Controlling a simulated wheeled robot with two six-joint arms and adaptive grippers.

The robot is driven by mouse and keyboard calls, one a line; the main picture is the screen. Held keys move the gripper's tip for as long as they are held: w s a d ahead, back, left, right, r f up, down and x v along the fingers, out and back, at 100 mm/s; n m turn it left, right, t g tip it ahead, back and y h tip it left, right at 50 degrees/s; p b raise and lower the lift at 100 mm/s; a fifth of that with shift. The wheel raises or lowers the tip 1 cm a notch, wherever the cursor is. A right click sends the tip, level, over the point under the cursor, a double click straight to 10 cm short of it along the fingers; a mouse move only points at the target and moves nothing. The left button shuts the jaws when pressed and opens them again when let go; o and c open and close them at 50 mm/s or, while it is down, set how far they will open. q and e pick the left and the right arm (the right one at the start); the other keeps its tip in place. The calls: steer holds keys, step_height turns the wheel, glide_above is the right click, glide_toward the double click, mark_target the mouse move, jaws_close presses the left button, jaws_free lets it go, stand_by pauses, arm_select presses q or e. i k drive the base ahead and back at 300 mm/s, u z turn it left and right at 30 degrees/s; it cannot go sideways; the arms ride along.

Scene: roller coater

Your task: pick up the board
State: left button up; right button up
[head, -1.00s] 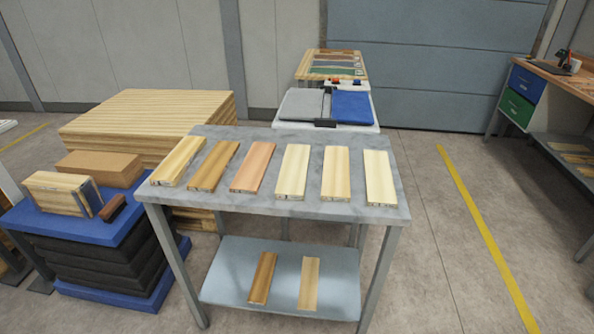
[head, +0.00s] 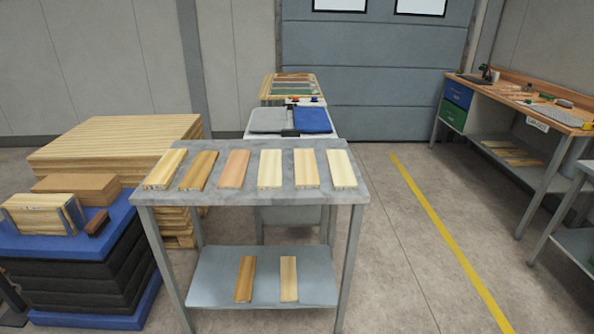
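Several boards lie side by side on the grey table (head: 240,194). From left to right they are a pale yellow board (head: 166,168), a brown board (head: 199,170), a reddish board (head: 234,169), and pale boards, including one (head: 270,169), another (head: 305,169) and the rightmost, palest one (head: 341,168). On the table's lower shelf (head: 210,280) lie a brown board (head: 245,279) and a lighter tan board (head: 289,278). Neither of my grippers shows in the head view.
A stack of planks (head: 115,143) stands behind left. Behind the table is a station with a blue pad (head: 312,120). A workbench (head: 500,92) stands right. Floor right of the table, along the yellow line (head: 440,230), is clear.

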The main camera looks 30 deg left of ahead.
mark_target(269, 179)
steer(key=z, duration=0.4)
steer(key=i, duration=1.05)
steer(key=u, duration=0.35)
steer(key=i, duration=0.7)
steer(key=u, duration=0.8)
